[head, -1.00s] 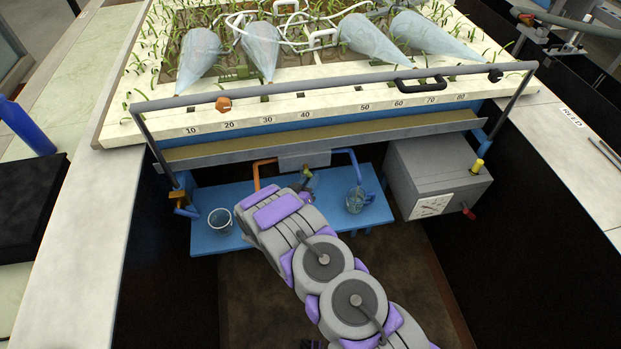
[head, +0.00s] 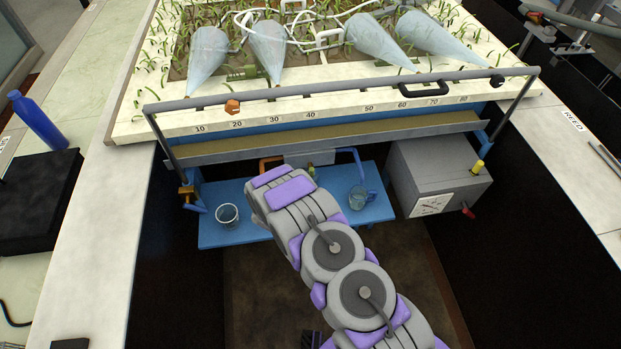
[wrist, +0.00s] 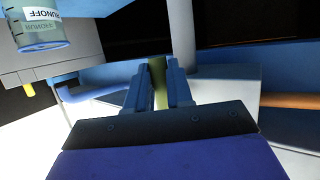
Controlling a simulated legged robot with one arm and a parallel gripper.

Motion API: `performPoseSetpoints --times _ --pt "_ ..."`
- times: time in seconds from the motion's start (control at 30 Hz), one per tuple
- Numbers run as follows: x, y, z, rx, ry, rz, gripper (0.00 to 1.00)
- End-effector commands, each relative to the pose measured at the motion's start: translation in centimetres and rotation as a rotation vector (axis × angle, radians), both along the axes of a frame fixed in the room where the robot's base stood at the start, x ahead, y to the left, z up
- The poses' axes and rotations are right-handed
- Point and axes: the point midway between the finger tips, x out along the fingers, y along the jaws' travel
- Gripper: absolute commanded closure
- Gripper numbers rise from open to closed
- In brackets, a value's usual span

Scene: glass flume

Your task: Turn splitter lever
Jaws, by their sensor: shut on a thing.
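The splitter is a small grey box (head: 298,158) below the trough's front edge in the head view, with an orange pipe on its left and a blue pipe on its right. Its olive lever (head: 311,171) just shows past the end of my arm. In the wrist view the lever (wrist: 160,84) stands between the two fingers of my gripper (wrist: 158,82), which is shut on it. My arm hides the fingers in the head view. How far the lever is turned I cannot tell.
A blue bench (head: 225,238) under the splitter carries a clear cup (head: 228,215) on the left and a jug (head: 358,198) on the right. A grey box with a dial (head: 440,170) stands right of it. A long rail (head: 340,88) crosses above.

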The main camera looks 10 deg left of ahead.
Motion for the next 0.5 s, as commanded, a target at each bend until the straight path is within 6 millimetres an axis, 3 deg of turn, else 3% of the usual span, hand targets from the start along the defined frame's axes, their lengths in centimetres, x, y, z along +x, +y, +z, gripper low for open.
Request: performPoseSetpoints --times 0.27,0.3,0.5 --pt "0.09 0.28 0.12 0.001 -0.004 0.006 1.0" --pt "0.09 0.28 0.12 0.001 -0.004 0.006 0.76" --pt "0.02 0.14 0.11 0.001 -0.002 0.004 0.57"
